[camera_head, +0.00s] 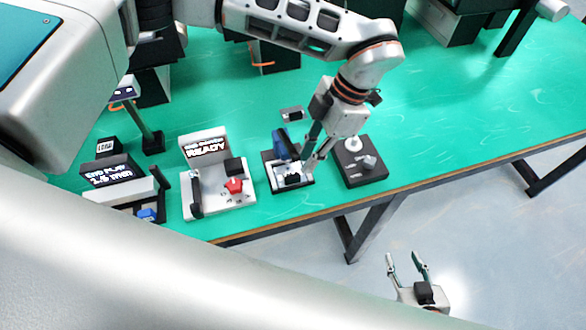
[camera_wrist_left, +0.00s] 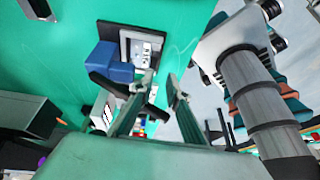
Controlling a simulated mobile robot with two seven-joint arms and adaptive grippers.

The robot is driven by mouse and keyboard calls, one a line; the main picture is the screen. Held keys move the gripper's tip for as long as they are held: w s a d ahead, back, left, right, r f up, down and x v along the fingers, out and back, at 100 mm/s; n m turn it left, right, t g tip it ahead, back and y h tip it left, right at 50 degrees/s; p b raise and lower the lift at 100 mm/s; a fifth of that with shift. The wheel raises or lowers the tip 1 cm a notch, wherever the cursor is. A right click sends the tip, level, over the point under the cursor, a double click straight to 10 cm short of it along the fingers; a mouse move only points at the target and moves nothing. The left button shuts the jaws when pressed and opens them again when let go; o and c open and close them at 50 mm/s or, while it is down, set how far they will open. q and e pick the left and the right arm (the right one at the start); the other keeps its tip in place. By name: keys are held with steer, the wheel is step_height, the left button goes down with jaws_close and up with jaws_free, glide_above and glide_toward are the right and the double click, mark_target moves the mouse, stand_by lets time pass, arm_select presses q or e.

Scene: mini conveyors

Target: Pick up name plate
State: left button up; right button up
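I cannot tell for certain which thing is the name plate; a small grey plate (camera_head: 292,114) with a dark middle lies flat on the green table, behind a small black-framed station (camera_head: 292,186). My left gripper (camera_head: 312,161) points down over the right side of this station, beside its blue block (camera_head: 280,146). In the left wrist view the gripper's fingertips (camera_wrist_left: 160,82) are apart with nothing between them, and the blue block (camera_wrist_left: 110,65) is left of them. My right gripper (camera_head: 405,260) is open and empty, low over the floor in front of the table.
A dark tray (camera_head: 350,178) with a pale disc and a grey part stands right of the station. Another display (camera_head: 106,173) is farther left.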

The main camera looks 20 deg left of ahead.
mark_target(293, 177)
arm_select(q)
steer(key=shift+w+a+p+x, duration=0.15)
steer(key=shift+w+p+x, duration=0.1)
steer(key=shift+x, duration=1)
steer(key=shift+w+a+p+x, duration=0.1)
steer(key=shift+p+x, duration=0.1)
steer(key=shift+x, duration=1)
steer(key=shift+w+a+p+x, duration=0.15)
steer(key=shift+w+p+x, duration=0.1)
steer(key=shift+x, duration=1)
jaws_close()
